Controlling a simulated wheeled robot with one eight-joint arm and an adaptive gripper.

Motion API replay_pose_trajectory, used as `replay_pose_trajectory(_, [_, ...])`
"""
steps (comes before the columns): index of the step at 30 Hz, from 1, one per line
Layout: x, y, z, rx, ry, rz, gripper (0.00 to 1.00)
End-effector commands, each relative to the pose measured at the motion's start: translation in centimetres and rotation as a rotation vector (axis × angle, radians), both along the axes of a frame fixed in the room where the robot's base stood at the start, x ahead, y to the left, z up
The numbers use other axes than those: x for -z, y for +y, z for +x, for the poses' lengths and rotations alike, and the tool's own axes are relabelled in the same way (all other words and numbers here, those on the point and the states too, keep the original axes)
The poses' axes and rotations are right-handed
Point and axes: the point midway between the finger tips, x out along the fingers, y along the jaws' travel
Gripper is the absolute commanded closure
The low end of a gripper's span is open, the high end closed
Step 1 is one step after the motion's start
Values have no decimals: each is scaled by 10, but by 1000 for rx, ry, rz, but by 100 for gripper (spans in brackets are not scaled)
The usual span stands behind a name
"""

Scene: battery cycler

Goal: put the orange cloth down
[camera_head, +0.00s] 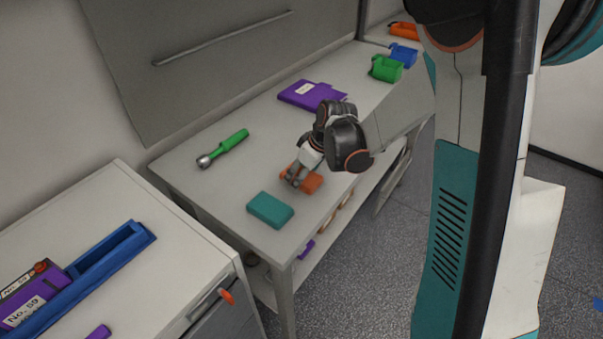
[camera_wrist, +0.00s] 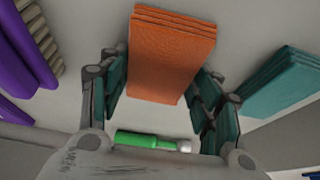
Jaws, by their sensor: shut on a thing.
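The orange cloth (camera_head: 312,183) is a folded, block-like stack at the near part of the bench. My gripper (camera_head: 297,176) is shut on it. In the wrist view the orange cloth (camera_wrist: 172,52) sits between the two fingers of my gripper (camera_wrist: 160,80), which press on its left and right sides. The cloth is at or just above the bench top; I cannot tell whether its underside touches. The gripper and wrist hide part of it in the head view.
A folded teal cloth (camera_head: 270,210) lies close by at the bench's near end, also in the wrist view (camera_wrist: 282,82). A green-handled tool (camera_head: 231,141) lies toward the wall. Purple items (camera_head: 312,95) and green and blue bins (camera_head: 386,68) stand farther back. Bare bench lies between.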

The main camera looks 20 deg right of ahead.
Motion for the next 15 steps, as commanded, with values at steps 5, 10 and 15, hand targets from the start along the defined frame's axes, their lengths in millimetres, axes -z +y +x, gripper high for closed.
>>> replay_pose_trajectory(5, [4, -1, -4, -2, 9, -4, 22])
replay_pose_trajectory(10, [4, -1, -3, -1, 8, -3, 22])
replay_pose_trajectory(15, [2, 0, -3, -2, 7, -3, 22])
